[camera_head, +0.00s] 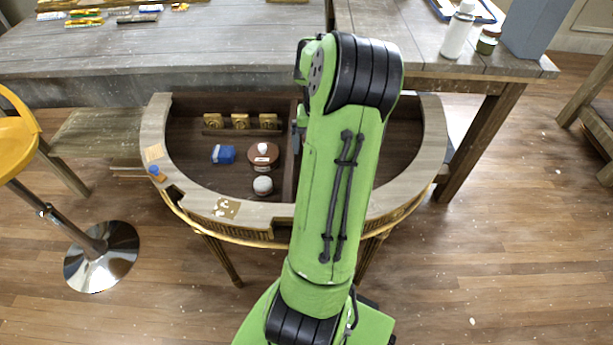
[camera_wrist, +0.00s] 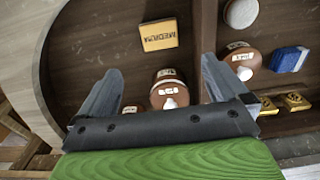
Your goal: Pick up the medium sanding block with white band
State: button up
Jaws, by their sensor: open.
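A yellow block (camera_wrist: 158,35) with dark lettering that looks like "MEDIUM" lies in the console's right compartment, just ahead of the fingertips in the wrist view. No white band shows clearly on it. My gripper (camera_wrist: 161,66) is open, with nothing held between its fingers. In the wrist view, a brown round piece (camera_wrist: 167,78) with a white label and white knob shows between the fingers, partly hidden by the gripper body. In the head view, my arm hides the gripper, the lettered block and this round piece.
A wooden divider splits the curved console (camera_head: 158,120). A yellow stool (camera_head: 15,145) stands at left. A grey table (camera_head: 200,48) is behind.

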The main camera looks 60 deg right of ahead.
notch_tip(320, 180, down, 14)
jog(key=b, duration=0.5)
jog(key=shift+a+f, duration=0.1)
jog(key=c, duration=1)
notch_tip(320, 180, up, 10)
jog(key=p, duration=0.4)
jog(key=shift+r, duration=0.2)
jog(key=o, duration=0.4)
jog(key=c, duration=0.3)
